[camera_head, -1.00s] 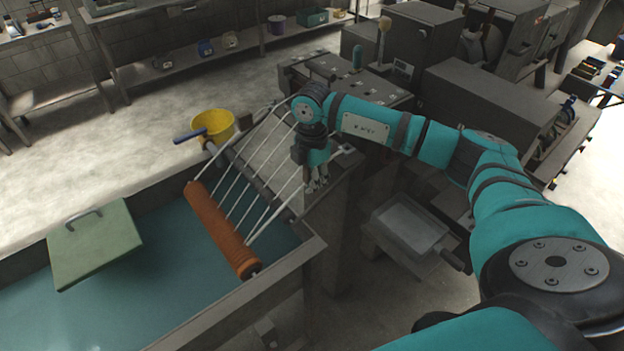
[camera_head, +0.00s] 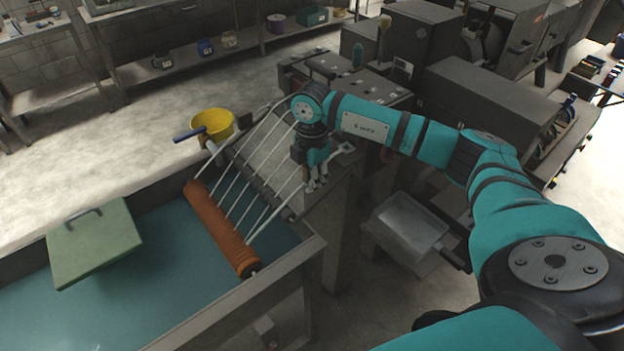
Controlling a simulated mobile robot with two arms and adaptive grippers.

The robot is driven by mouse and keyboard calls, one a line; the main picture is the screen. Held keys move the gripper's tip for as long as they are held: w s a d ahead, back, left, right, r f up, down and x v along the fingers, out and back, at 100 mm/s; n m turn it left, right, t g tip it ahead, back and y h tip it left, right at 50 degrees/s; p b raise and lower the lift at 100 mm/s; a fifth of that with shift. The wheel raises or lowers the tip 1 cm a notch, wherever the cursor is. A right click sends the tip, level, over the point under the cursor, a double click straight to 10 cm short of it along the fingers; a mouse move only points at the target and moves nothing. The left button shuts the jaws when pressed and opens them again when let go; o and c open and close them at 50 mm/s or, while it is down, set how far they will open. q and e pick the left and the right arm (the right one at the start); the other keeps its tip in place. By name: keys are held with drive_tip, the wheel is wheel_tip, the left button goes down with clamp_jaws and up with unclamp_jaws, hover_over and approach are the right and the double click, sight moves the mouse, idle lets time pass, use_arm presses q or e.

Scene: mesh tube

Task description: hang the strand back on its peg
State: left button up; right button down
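Several white strands (camera_head: 252,178) run side by side from the orange roller (camera_head: 218,226) up to the machine's upper edge. Their top ends and the pegs are too small or partly hidden behind my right arm. My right gripper (camera_head: 316,185) points down at the right end of the row, beside the rightmost strand (camera_head: 277,213). That strand's upper end comes up to the fingers. I cannot tell whether the fingers hold it or only stand beside it. My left gripper is not in view.
A tank (camera_head: 285,282) of blue-green liquid lies under the roller. A green lid (camera_head: 94,243) is at its left. A yellow bucket (camera_head: 212,122) stands behind the tank. A grey tray (camera_head: 408,222) is right of the gripper. Dark machines fill the back right.

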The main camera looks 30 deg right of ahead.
drive_tip(key=shift+f+b, duration=0.95)
drive_tip(key=shift+f, duration=0.55)
idle(0.8)
drive_tip(key=c, duration=2)
unclamp_jaws()
drive_tip(key=o, duration=0.6)
